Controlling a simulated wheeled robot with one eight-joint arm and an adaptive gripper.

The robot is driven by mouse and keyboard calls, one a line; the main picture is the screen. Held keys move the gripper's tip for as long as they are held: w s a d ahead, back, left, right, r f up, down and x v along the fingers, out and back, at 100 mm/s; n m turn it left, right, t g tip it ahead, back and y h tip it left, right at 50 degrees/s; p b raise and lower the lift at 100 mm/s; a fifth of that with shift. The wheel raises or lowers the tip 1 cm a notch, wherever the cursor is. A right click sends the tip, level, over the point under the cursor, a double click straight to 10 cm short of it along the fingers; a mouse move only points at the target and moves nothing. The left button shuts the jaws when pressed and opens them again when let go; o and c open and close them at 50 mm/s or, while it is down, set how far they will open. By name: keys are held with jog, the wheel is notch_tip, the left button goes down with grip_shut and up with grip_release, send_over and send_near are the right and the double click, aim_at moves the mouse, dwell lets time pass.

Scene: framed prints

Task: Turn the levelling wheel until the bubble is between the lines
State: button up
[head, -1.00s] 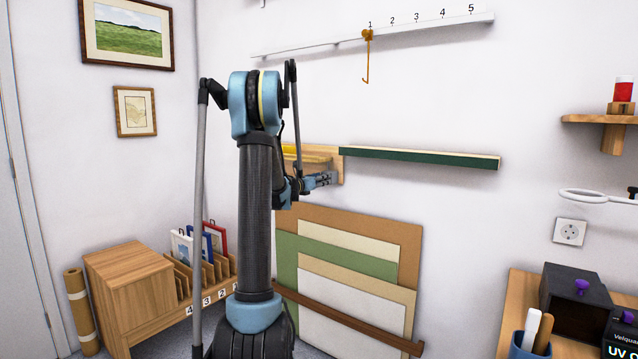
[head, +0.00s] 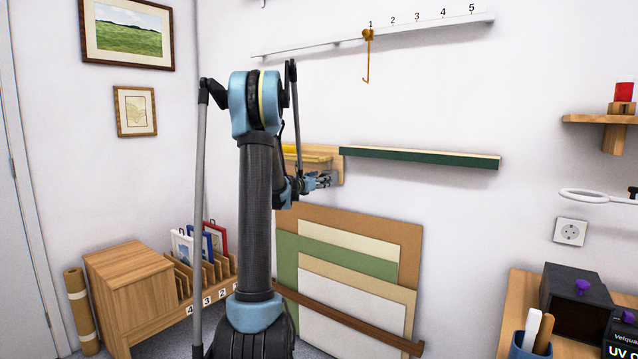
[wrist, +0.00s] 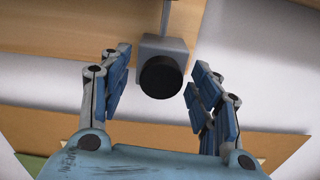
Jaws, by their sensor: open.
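The levelling wheel (wrist: 160,76) shows in the wrist view as a dark round knob on the front of a grey block (wrist: 161,47). My gripper (wrist: 155,88) is open, with one blue-padded finger on each side of the wheel and a visible gap to both. In the head view my gripper (head: 322,181) is small, at the wooden wall board (head: 335,165) beside the left end of the green ledge (head: 420,158). A yellow piece (head: 305,155), perhaps the level, shows partly behind my arm. I cannot make out the bubble or its lines.
Leaning boards (head: 350,265) stand against the wall below my gripper. A white rail (head: 430,28) with an orange hook (head: 368,60) is above. A wooden cabinet (head: 130,280) with framed prints is at left. A bench (head: 515,300) is at right.

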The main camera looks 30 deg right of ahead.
jog(key=v, duration=1.2)
dwell(0.8)
jog(key=s+a+f+m+g+y, duration=0.1)
jog(key=s+a+f+m+y, duration=0.4)
jog(key=s+a, duration=0.7)
jog(key=s+a+f+m+g+y, duration=0.2)
jog(key=s+a+f+m+y, duration=0.4)
jog(key=s+a+f+m, duration=0.3)
jog(key=s+a+f+m+g+y, duration=0.1)
jog(key=s+a+f+m+y, duration=0.4)
jog(key=s+a, duration=1.1)
jog(key=a+f+m, duration=0.2)
jog(key=a+f, duration=0.1)
jog(key=f, duration=0.1)
jog(key=shift+a+g+y, duration=0.25)
jog(key=shift+g+y, duration=0.05)
jog(key=shift+g, duration=0.1)
jog(key=shift+f, duration=0.1)
